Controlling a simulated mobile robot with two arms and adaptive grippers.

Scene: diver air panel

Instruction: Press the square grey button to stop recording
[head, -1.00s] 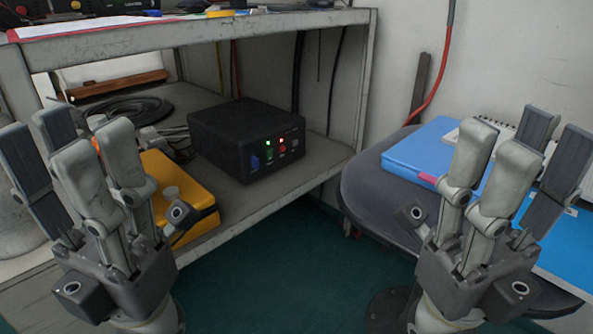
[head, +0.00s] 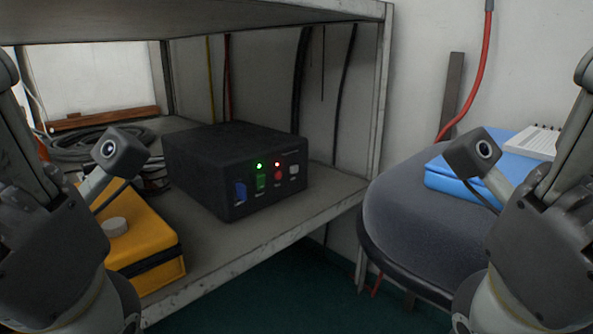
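The black recorder box (head: 215,165) sits on the lower shelf, its front panel facing me and to the right. The small square grey button (head: 294,170) is at the right end of that panel, right of a red button (head: 278,176), a green switch (head: 261,183) and a blue switch (head: 240,193). A green light and a red light glow above them. Nothing covers the grey button. My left gripper (head: 50,225) is at the left edge and my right gripper (head: 535,225) at the right edge. Both are apart from the box, with fingertips out of frame.
A yellow case (head: 145,245) stands on the shelf left of the box, near coiled cables (head: 85,145). The upper shelf (head: 190,22) hangs above and a metal post (head: 382,95) stands right. A dark stool seat (head: 415,225) carries a blue folder (head: 465,178). Space before the panel is clear.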

